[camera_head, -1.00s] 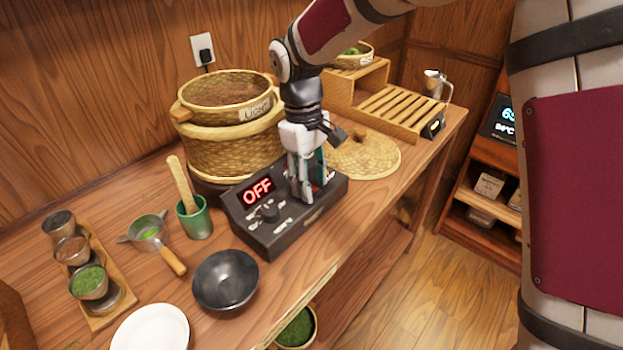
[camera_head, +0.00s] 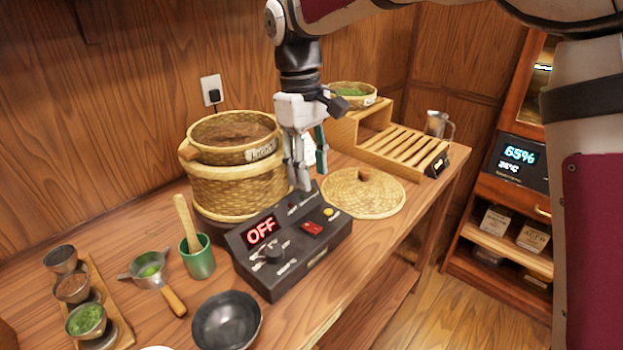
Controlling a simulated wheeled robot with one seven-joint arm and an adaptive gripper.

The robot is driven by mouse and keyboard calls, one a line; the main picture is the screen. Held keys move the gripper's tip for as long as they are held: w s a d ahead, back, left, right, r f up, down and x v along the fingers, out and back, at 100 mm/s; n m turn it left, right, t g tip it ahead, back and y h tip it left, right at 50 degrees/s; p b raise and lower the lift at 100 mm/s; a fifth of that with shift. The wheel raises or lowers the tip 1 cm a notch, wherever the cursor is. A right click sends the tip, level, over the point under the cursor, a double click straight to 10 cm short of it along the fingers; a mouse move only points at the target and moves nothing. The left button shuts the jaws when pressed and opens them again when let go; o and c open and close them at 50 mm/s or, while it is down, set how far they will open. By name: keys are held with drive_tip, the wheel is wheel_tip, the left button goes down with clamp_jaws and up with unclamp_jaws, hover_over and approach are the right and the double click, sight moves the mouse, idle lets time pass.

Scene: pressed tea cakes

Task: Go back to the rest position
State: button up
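My gripper (camera_head: 299,186) hangs fingers down above the rear part of the black control box (camera_head: 266,284), clear of its top. The fingers look close together, but from this side I cannot tell whether they are open or shut. No held object shows between them. The box's display (camera_head: 262,232) reads OFF in red. A red switch (camera_head: 312,228) and a yellow button (camera_head: 328,212) show on its top. The woven steamer (camera_head: 240,190) stands behind the box, to the left of my gripper.
The round woven lid (camera_head: 375,196) lies to the right, before the slatted wooden rack (camera_head: 385,112). A green cup (camera_head: 199,262) with a pestle, a strainer (camera_head: 150,268) and a black bowl (camera_head: 227,322) stand at front left. A cabinet (camera_head: 500,240) stands at right.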

drive_tip(key=s+d+r+m+t+p, duration=0.1)
drive_tip(key=s+d+r+m+p, duration=0.15)
drive_tip(key=s+d+r, duration=0.35)
drive_tip(key=s+d+r+m+t+p, duration=0.1)
drive_tip(key=s+d+r+m+p, duration=0.15)
drive_tip(key=s+d+r, duration=0.45)
drive_tip(key=s+d+f+m+t+p, duration=0.1)
drive_tip(key=s+d+m, duration=0.1)
drive_tip(key=s+d, duration=0.3)
drive_tip(key=s+d+f+m+t+y+p, duration=0.1)
drive_tip(key=s+d, duration=0.4)
drive_tip(key=s, duration=0.6)
drive_tip(key=shift+s+f+m+t+p, duration=0.35)
drive_tip(key=shift+f+m+t+p, duration=0.3)
drive_tip(key=shift+m, duration=0.55)
drive_tip(key=shift+c, duration=0.2)
